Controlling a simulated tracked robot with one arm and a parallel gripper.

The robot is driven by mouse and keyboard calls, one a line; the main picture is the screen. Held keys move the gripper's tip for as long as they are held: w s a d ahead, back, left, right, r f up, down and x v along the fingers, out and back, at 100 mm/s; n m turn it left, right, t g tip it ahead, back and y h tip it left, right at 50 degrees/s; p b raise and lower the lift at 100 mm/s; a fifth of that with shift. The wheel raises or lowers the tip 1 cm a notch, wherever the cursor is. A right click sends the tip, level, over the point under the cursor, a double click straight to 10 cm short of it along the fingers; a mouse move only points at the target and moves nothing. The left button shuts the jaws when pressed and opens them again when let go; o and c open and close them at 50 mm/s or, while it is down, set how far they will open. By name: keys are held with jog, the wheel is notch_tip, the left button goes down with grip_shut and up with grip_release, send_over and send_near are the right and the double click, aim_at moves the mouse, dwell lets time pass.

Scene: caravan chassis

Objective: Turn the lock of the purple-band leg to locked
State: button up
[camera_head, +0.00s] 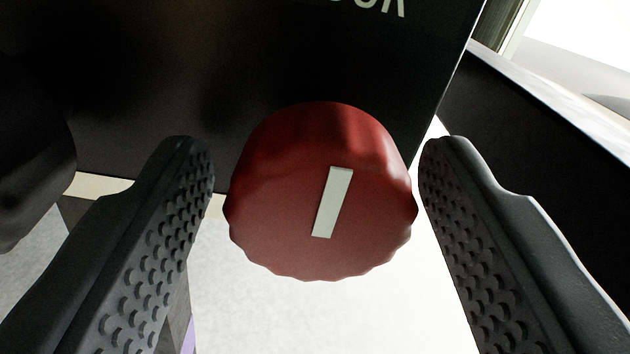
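A red, scalloped knob (290,225) sits at the lower edge of a black panel (250,60), in the middle of the view. A white bar mark on its face stands nearly upright, its top leaning slightly to the right. My gripper (315,160) is open, with one textured dark finger on each side of the knob. A gap shows between each finger and the knob, so I see no contact. Part of a white label shows at the top of the panel, cut off by the frame. A small purple patch (189,335) shows at the bottom, behind the left finger.
A dark rounded part (30,150) stands at the left edge, close to the left finger. A dark beam (550,130) with a pale top edge runs along the right. Bright pale floor (310,315) shows below the knob.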

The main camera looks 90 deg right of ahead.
jog(key=c, duration=0.7)
jog(key=shift+d, duration=0.1)
jog(key=shift+c, duration=0.3)
